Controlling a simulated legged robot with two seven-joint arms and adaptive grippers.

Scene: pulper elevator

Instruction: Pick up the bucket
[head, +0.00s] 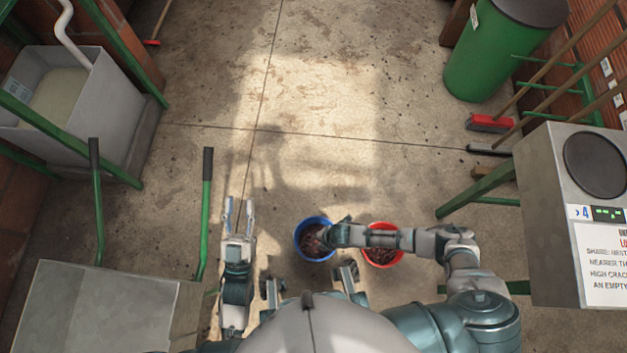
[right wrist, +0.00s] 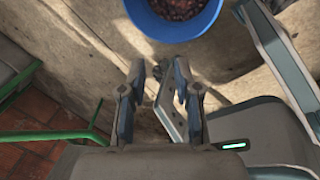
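A blue bucket (head: 299,248) holding dark red cherries stands on the floor just in front of me. A red bucket (head: 388,265) with similar contents stands to its right, partly behind my right forearm. My right arm crosses above the red bucket and its wrist covers part of the blue one. In the right wrist view my right gripper (right wrist: 158,75) is open and empty. There the blue bucket (right wrist: 172,33) is beyond the fingertips, apart from them, and cut off by the top edge. My left gripper (head: 239,208) is open and empty, left of the blue bucket.
A grey scale box (head: 555,215) with a sign stands at right. A green barrel (head: 490,50) and brooms (head: 490,123) are behind it. A grey hopper (head: 115,100) and green-framed cart handles (head: 206,200) are at left. The middle floor is clear.

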